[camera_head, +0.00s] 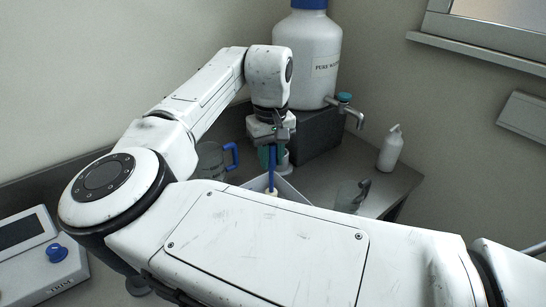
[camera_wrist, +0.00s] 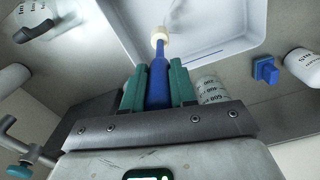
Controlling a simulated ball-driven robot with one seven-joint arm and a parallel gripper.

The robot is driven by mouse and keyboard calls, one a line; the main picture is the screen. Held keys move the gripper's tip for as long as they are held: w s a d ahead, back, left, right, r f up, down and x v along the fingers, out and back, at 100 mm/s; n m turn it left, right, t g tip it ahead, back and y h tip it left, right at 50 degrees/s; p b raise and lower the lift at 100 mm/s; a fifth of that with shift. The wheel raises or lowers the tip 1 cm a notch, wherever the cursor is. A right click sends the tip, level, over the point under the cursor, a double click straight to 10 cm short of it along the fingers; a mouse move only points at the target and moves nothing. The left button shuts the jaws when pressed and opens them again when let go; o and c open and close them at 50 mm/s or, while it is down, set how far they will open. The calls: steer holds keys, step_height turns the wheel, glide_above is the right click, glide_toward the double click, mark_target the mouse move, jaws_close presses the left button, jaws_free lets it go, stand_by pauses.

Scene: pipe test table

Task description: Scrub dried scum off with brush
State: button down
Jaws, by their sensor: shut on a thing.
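My gripper (camera_head: 272,142) is shut on the blue handle of a brush (camera_head: 271,168). In the wrist view, my gripper's two green fingers (camera_wrist: 157,88) clasp both sides of the brush (camera_wrist: 158,82). Its cream-coloured head (camera_wrist: 160,32) points away from the wrist and lies over a white tray (camera_wrist: 215,28). In the head view the brush hangs upright, its tip at the tray (camera_head: 291,191), whose near part my arm hides. I cannot tell whether the bristles touch a surface. No dried scum can be made out.
A large water container (camera_head: 308,55) with a tap stands on a dark block (camera_head: 312,140) behind. A clear jug (camera_head: 211,160) with a blue handle is left of my gripper. A glass vessel (camera_head: 347,196) and white bottle (camera_head: 390,150) stand right. A device (camera_head: 40,255) sits front left.

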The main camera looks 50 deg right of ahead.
steer(key=shift+r+p, duration=0.6)
steer(key=shift+r, duration=0.35)
steer(key=c, duration=1.5)
jaws_free()
jaws_close()
